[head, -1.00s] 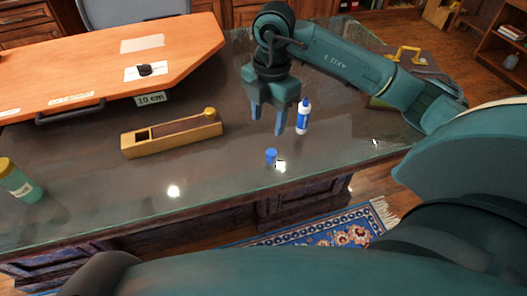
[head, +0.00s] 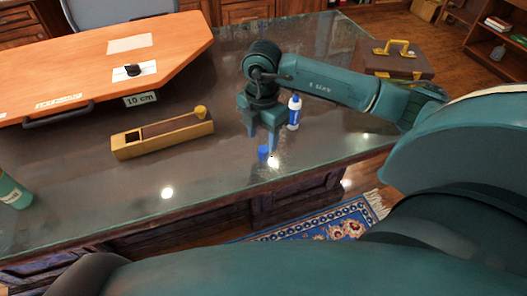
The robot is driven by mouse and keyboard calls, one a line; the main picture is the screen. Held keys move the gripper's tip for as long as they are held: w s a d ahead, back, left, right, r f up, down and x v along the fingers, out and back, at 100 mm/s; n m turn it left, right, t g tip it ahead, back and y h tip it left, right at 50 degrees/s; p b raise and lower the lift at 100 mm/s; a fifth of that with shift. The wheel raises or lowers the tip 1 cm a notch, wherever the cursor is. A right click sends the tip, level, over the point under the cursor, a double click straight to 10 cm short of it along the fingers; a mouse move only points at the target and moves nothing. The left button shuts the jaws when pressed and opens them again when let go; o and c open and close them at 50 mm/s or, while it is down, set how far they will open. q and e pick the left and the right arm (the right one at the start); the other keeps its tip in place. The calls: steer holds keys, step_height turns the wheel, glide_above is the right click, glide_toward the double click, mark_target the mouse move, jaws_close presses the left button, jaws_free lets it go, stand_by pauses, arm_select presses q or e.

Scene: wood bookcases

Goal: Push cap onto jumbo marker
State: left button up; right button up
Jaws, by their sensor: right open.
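The blue cap (head: 263,152) stands on the dark glossy desktop, near its front edge. The jumbo marker (head: 294,113) is white with blue parts and stands upright on the desk, behind and to the right of the cap. My right gripper (head: 261,139) points down with its two fingers spread, just above and behind the cap. It is open and holds nothing. Whether a finger touches the cap is hard to tell. The marker is close to the right of the gripper and partly beside its hand. My left gripper is out of the picture.
A long wooden box (head: 163,140) with a yellow knob lies left of the cap. An orange board (head: 80,62) with a 10 cm label fills the back left. A green bottle (head: 13,192) is at the left edge. A brown case (head: 398,62) stands back right.

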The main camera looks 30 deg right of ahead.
mark_target(264, 149)
steer(key=shift+f, duration=0.15)
step_height(264, 149, down, 5)
steer(key=shift+s+d, duration=0.1)
stand_by(0.4)
steer(key=c, duration=1)
